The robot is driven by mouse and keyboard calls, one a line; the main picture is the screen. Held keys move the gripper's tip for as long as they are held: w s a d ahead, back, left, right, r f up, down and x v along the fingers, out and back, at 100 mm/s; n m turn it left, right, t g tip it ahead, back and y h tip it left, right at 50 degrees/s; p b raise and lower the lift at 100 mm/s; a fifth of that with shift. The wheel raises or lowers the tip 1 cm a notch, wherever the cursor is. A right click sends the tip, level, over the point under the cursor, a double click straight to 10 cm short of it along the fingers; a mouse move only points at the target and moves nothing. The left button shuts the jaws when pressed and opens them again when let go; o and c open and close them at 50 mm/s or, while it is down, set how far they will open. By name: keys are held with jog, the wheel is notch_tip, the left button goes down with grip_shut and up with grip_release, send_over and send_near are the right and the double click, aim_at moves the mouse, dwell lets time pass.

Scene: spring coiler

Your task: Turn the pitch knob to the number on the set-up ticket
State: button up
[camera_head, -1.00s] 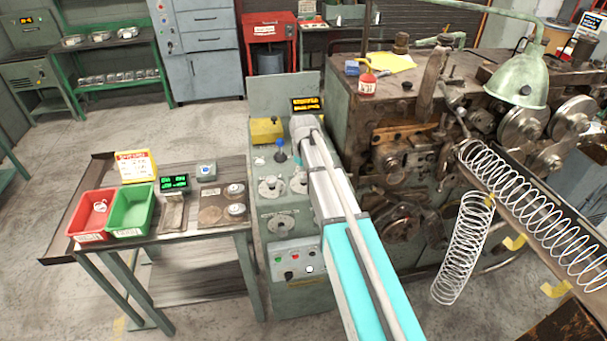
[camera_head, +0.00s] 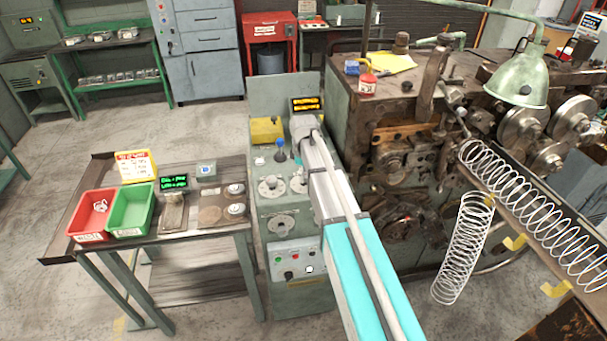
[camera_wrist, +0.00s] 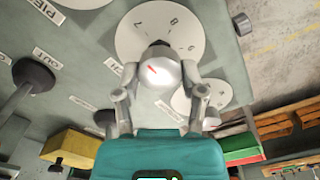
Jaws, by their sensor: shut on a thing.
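In the wrist view my gripper (camera_wrist: 158,75) is shut on a pale round knob (camera_wrist: 166,80) with a red pointer mark, one finger on each side. The knob sits on a white dial plate (camera_wrist: 135,38) with numbers around it; a 7 and an 8 can be made out, others are covered or unclear. Whether this is the pitch knob I cannot read from its label. In the head view my arm hides this knob and the gripper's fingers. The likely set-up ticket, a yellow and red card (camera_head: 136,166), stands at the back of the side table; its number is too small to read.
Other dials (camera_head: 270,187) and a blue-topped lever (camera_head: 281,145) are on the panel left of my arm. A second dial (camera_wrist: 205,97) is close to my gripper. A red bin (camera_head: 92,212) and a green bin (camera_head: 130,208) stand on the side table. Coiled springs (camera_head: 465,245) hang at right.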

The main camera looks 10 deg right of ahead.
jog(key=shift+s, duration=0.1)
jog(key=o, duration=1.1)
jog(key=shift+o, duration=0.2)
jog(key=shift+m, duration=0.5)
